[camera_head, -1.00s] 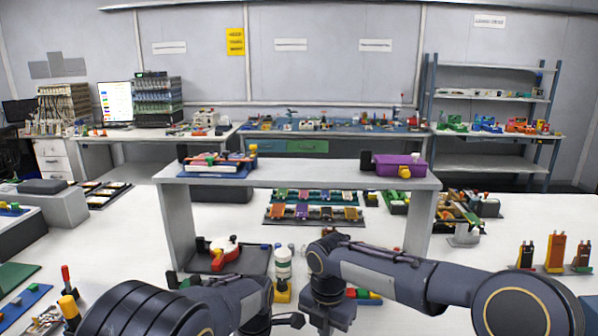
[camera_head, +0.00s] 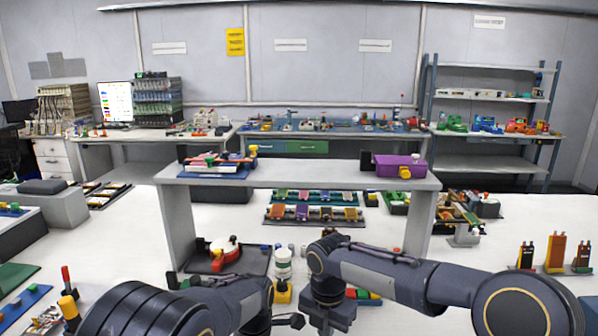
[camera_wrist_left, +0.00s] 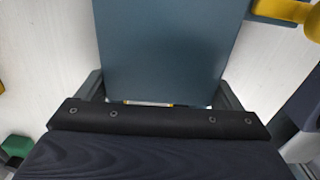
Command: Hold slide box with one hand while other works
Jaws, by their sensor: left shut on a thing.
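In the left wrist view, a flat blue-grey slab (camera_wrist_left: 170,45), which looks like the slide box, fills the top middle. My left gripper (camera_wrist_left: 162,92) is shut on it, with a dark finger at each side of its near end. A thin strip with yellow and white shows at that near edge. The slab's far end runs out of the picture. In the head view my two forearms reach in low at the front, and the slab cannot be made out.
A grey raised shelf (camera_head: 300,174) spans the table ahead, carrying a purple box (camera_head: 400,166) and a blue tray (camera_head: 215,173). A white bottle (camera_head: 283,262) stands between my forearms. In the left wrist view, a yellow part (camera_wrist_left: 285,10) and a green block (camera_wrist_left: 15,148) lie near the slab.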

